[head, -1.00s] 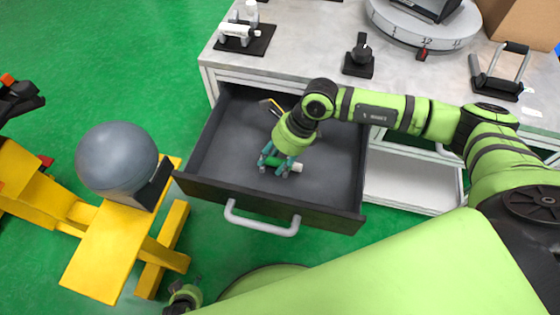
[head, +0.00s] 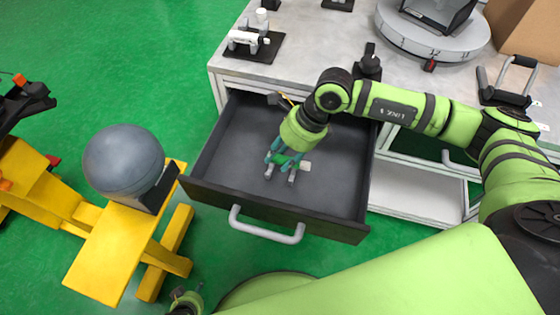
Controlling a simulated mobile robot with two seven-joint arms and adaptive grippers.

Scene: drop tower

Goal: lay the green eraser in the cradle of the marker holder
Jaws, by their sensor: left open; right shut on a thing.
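The green eraser (head: 284,160) is between the fingers of my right gripper (head: 280,174), inside the open drawer. The gripper points down and is shut on it; fingers hide part of it. A pale end (head: 305,166) shows to the right. I cannot tell how far it is above the drawer floor. A black plate with white upright and lying parts (head: 255,42) stands at the worktop's left end; I cannot tell whether this is the marker holder. My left gripper (head: 186,298) is open at the bottom edge, mostly cut off, far from the drawer.
On the worktop (head: 310,45) stand a black knob device (head: 368,65), a numbered round table (head: 432,40) and a handled black fixture (head: 508,80). A grey ball (head: 123,160) sits on yellow equipment at left.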

